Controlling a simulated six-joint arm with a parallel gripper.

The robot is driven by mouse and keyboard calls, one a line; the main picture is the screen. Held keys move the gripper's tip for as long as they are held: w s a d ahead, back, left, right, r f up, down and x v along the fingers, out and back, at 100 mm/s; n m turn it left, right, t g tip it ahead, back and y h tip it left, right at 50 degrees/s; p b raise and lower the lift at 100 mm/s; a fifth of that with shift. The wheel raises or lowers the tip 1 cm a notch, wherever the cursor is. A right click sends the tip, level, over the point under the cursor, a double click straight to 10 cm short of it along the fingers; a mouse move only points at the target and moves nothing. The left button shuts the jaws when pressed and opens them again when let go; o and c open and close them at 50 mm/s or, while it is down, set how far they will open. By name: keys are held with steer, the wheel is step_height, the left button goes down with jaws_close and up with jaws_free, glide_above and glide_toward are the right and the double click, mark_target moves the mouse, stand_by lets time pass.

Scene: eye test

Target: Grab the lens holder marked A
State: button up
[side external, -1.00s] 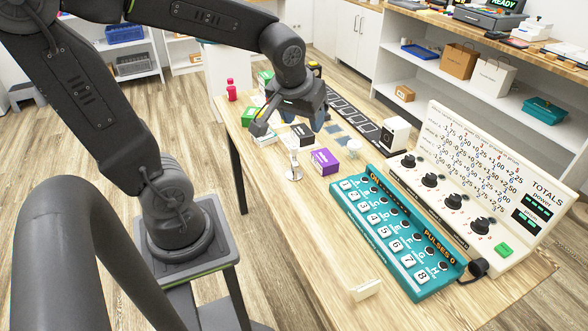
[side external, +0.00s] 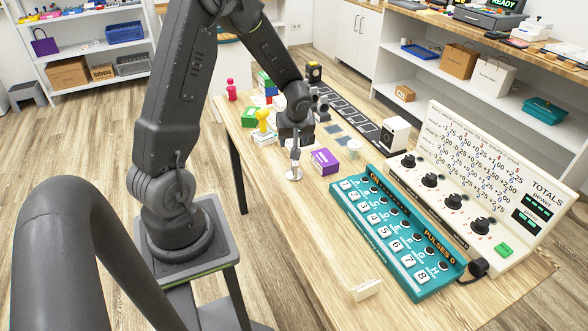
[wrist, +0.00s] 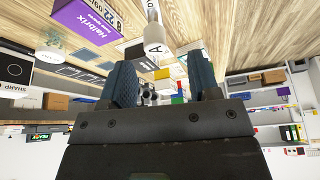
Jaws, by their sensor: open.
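The lens holder marked A (side external: 294,172) stands upright on the wooden table, with a pale stem on a round base. In the wrist view its pale end with the letter A (wrist: 156,48) shows between and just beyond the fingertips. My gripper (side external: 295,143) points down directly over the holder in the side view and covers its upper part. In the wrist view my gripper (wrist: 161,64) is open, with one dark finger on either side. Whether a finger touches the holder I cannot tell.
A purple box (side external: 324,161) stands close to the right of the holder. A white jar (side external: 354,146) is beyond it. A teal button panel (side external: 395,235) and a white totals panel (side external: 485,185) fill the right. A yellow object (side external: 263,118) is behind left. The front table is mostly clear.

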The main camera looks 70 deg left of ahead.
mark_target(294, 161)
steer(key=shift+d+x, duration=0.15)
steer(key=shift+x, duration=1.5)
steer(key=shift+d+x, duration=0.2)
steer(key=shift+x, duration=1.5)
steer(key=shift+w+f, duration=0.1)
steer(key=shift+w, duration=0.05)
steer(key=shift+c, duration=0.3)
jaws_close()
